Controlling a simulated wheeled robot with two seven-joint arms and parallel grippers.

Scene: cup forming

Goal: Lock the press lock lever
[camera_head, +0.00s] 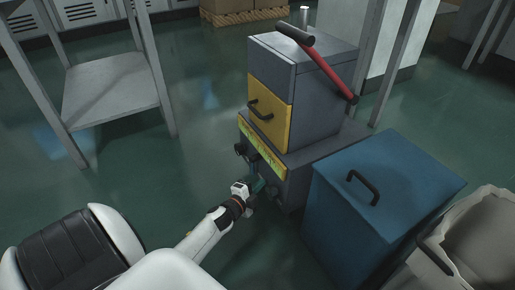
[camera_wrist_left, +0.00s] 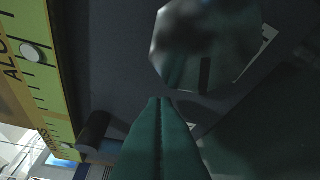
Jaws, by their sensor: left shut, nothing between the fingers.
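The press is a grey cabinet (camera_head: 318,105) with a yellow door (camera_head: 269,112) and a black handle. A dark cylindrical knob (camera_wrist_left: 95,128) sticks out beside the strip there. A shiny faceted metal knob (camera_wrist_left: 203,45) is just beyond my left gripper (camera_wrist_left: 161,100). My left gripper (camera_head: 260,184) is shut and empty at the lower front. I cannot tell which part is the lock lever.
A blue cabinet (camera_head: 390,180) with a black handle stands close at the right of the press. A grey metal table (camera_head: 112,88) stands at the left. Green floor (camera_head: 205,140) is clear between the table and the press.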

